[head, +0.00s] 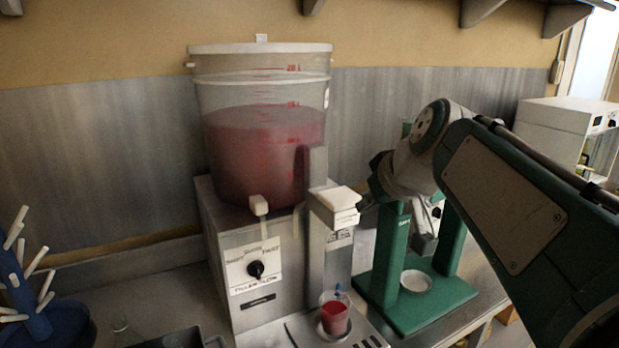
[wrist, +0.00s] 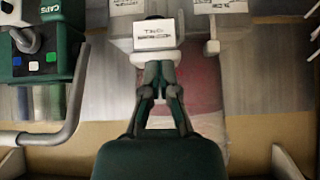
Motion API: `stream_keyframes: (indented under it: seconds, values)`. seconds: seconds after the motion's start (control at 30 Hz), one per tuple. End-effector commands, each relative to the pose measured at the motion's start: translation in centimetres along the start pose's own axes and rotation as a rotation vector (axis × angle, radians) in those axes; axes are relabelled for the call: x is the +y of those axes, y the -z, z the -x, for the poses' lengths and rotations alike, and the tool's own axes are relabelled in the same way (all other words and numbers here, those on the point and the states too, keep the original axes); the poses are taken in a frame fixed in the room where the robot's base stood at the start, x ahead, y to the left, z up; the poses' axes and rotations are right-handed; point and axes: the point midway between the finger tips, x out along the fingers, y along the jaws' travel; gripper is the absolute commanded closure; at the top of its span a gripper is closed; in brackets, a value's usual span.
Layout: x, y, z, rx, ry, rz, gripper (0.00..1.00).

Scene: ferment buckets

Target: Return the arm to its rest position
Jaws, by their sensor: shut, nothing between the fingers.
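My arm reaches in from the right in the head view and bends at the wrist. My gripper (head: 364,204) is at the wrist's lower left, close to the white-topped block (head: 340,198) of the dispenser; I cannot tell if they touch. In the wrist view my gripper (wrist: 160,68) has its fingertips together with nothing between them, just below a white labelled face (wrist: 153,34). The dispenser (head: 262,270) carries a clear bucket (head: 265,135) of red liquid. A small cup (head: 334,318) with red liquid stands on its drip tray (head: 302,330).
A green stand (head: 393,262) with a white round dish (head: 415,281) is right of the dispenser, behind my arm. A blue rack with white pegs (head: 30,315) stands at left. A white appliance (head: 555,125) is at far right. Shelf brackets (head: 480,10) hang above.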

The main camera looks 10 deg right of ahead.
Motion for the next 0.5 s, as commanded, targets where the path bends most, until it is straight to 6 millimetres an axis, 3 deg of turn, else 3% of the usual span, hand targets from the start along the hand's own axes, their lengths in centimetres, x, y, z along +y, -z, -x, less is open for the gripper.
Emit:
stream_keyframes:
  seconds: [0.23,0.4,0.5]
  values:
    - [-4.5,-11.3,-0.5,-0.139,-0.063,-0.116,1.0]
    - [-6.3,-19.5,-1.2,-0.215,-0.125,-0.182,1.0]
    - [-6.8,-23.0,-1.6,-0.242,-0.154,-0.206,1.0]
